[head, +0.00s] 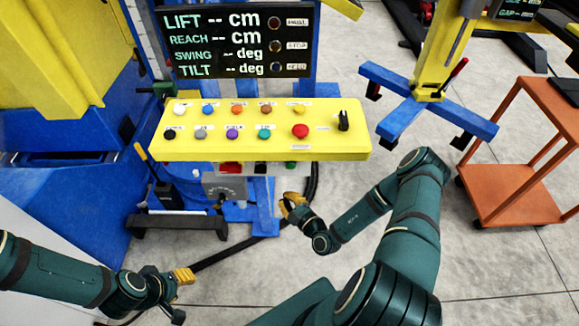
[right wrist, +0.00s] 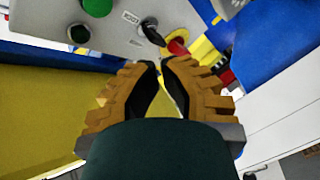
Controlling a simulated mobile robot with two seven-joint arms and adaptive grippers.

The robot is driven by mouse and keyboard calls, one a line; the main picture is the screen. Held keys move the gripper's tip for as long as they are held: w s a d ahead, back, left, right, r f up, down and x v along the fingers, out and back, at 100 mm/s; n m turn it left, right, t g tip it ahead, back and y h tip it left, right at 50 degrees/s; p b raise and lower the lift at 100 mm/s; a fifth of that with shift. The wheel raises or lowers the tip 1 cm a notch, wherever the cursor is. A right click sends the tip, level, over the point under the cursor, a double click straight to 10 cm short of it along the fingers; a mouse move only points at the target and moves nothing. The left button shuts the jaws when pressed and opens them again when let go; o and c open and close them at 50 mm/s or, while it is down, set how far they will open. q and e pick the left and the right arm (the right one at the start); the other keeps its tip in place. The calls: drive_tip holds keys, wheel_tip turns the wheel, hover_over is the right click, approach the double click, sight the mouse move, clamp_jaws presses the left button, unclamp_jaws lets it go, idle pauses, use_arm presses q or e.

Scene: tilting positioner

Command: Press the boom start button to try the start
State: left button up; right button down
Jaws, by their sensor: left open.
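A grey control box under the yellow button panel (head: 262,153) shows a green button (head: 291,165) in the head view. In the right wrist view the grey box face (right wrist: 118,40) carries a bright green button (right wrist: 97,6), a darker green button (right wrist: 79,33) and a black knob (right wrist: 151,31) beside a small label. I cannot tell for certain which is the boom start button. My right gripper (head: 293,202) is below the panel; its fingertips (right wrist: 159,64) nearly meet with nothing between them, apart from the buttons. My left gripper (head: 184,276) is open and empty at the lower left.
The panel bears several coloured buttons, a red mushroom button (head: 300,131) and a black lever switch (head: 343,121). A display (head: 240,42) with dashes stands behind. A blue-footed yellow stand (head: 428,92) and an orange cart (head: 515,206) are at right. A black cable (head: 235,247) crosses the floor.

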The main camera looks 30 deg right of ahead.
sight(291, 166)
drive_tip(key=w+d+b, duration=0.3)
drive_tip(key=w+d, duration=0.1)
drive_tip(key=w, duration=0.3)
drive_tip(key=shift+w+d, duration=0.25)
drive_tip(key=shift+w, duration=0.1)
idle(1.5)
drive_tip(key=shift+w+d, duration=0.2)
drive_tip(key=shift+w, duration=0.05)
drive_tip(key=shift+w+d+b, duration=0.25)
drive_tip(key=shift+w+b, duration=0.05)
drive_tip(key=shift+w, duration=0.1)
idle(0.8)
drive_tip(key=shift+s+a, duration=0.1)
idle(0.3)
drive_tip(key=shift+s+a+p, duration=0.35)
drive_tip(key=shift+s+p, duration=0.1)
drive_tip(key=shift+s, duration=0.2)
